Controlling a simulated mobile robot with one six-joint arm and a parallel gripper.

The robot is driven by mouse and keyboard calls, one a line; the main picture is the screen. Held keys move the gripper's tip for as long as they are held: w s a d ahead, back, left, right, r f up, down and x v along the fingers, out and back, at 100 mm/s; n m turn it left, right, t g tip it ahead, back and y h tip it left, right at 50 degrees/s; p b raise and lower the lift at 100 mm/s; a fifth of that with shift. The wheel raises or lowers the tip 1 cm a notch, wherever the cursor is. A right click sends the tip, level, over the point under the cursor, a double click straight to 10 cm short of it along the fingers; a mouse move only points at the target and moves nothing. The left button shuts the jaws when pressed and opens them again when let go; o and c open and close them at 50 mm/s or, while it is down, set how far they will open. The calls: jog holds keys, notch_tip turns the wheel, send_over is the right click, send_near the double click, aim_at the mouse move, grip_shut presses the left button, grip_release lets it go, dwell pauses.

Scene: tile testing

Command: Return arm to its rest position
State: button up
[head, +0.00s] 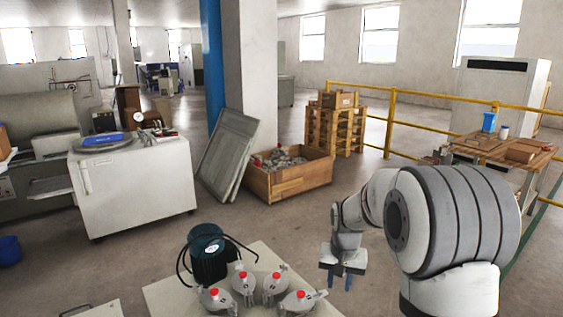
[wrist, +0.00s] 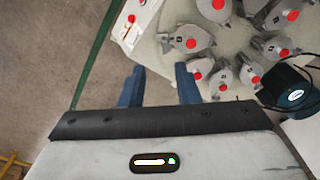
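My gripper (head: 342,281) hangs at the end of my arm (head: 440,225), right of the middle in the head view. Its blue fingers point down. In the wrist view the two fingers (wrist: 158,80) stand apart with nothing between them, and only floor shows there. The gripper is just right of the testing machine's group of red-knobbed grey fixtures (head: 243,281) in the head view and apart from them. The fixtures also show beyond the fingers in the wrist view (wrist: 222,87).
A dark green motor (head: 208,254) with black cables stands on the machine's pale top (head: 163,295). Beyond are a white cabinet (head: 133,190), a wooden crate (head: 290,182), a yellow railing (head: 410,127) and a wooden table (head: 495,151). The floor between is clear.

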jog(key=s+r+n+p, duration=0.1)
jog(key=s+r+p, duration=0.5)
jog(key=s+r, duration=0.4)
jog(key=s+r+n+t+p, duration=0.1)
jog(key=s+r+p, duration=0.5)
jog(key=s+r, duration=0.5)
jog(key=s, duration=0.5)
jog(key=shift+n+t, duration=0.3)
jog(key=shift+n, duration=0.1)
dwell(0.4)
